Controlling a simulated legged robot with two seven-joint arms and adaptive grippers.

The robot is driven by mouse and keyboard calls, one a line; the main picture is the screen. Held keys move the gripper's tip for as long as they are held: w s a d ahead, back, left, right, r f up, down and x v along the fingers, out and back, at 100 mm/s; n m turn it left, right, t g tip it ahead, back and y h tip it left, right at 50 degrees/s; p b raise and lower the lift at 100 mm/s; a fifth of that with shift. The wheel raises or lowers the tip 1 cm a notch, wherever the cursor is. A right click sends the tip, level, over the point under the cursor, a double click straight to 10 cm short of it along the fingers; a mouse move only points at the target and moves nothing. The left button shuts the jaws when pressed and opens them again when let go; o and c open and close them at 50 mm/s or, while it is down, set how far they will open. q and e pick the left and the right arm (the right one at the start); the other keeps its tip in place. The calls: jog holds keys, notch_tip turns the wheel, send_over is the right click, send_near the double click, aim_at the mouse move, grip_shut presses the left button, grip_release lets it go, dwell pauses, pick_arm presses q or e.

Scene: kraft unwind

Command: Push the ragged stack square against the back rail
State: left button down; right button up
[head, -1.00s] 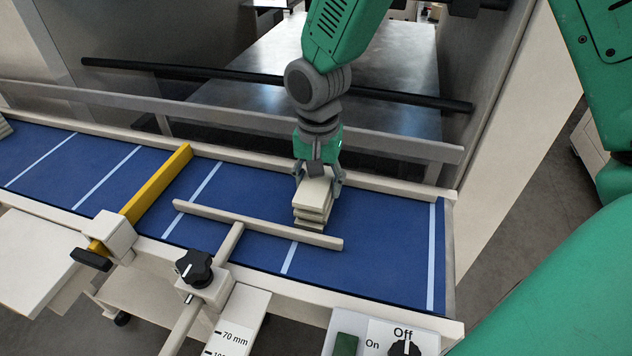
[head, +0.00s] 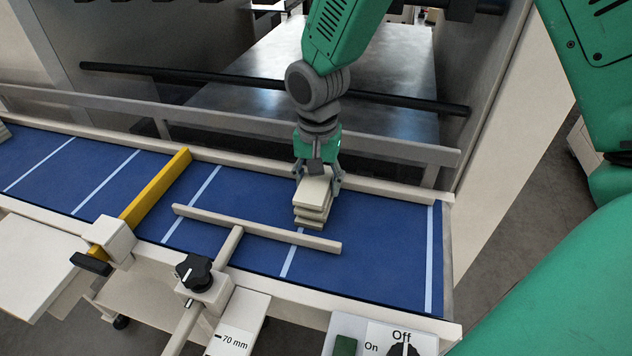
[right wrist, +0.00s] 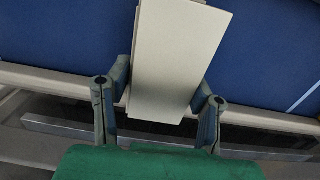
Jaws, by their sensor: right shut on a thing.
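The ragged stack (head: 313,205) is several cream, flat pieces on the blue belt, with uneven edges between layers. My right gripper (head: 318,182) is shut on the stack, a finger at each side, near the back rail (head: 250,177). The right wrist view shows the fingers (right wrist: 160,105) on either side of the stack's cream top piece (right wrist: 178,55). The stack lies between the back rail and a cream front bar (head: 258,229). Whether it touches the back rail is hidden by the gripper. My left gripper is not in view.
A yellow bar (head: 155,190) crosses the belt (head: 385,235) to the left. A black knob (head: 195,272) sits on the front bar's clamp. A switch panel marked On and Off (head: 385,340) is at the front. A higher rail (head: 235,128) runs behind. The belt's right end is clear.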

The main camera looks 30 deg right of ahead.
jog(key=shift+w+d+r, duration=0.1)
jog(key=shift+w+r, duration=0.05)
jog(key=shift+w, duration=0.2)
dwell(1.4)
jog(key=shift+s+f+p, duration=0.15)
jog(key=shift+f+p, duration=0.05)
jog(key=shift+p, duration=0.2)
jog(key=o, duration=1.4)
jog(key=shift+c, duration=0.2)
notch_tip(320, 180, up, 12)
jog(key=shift+f, duration=0.1)
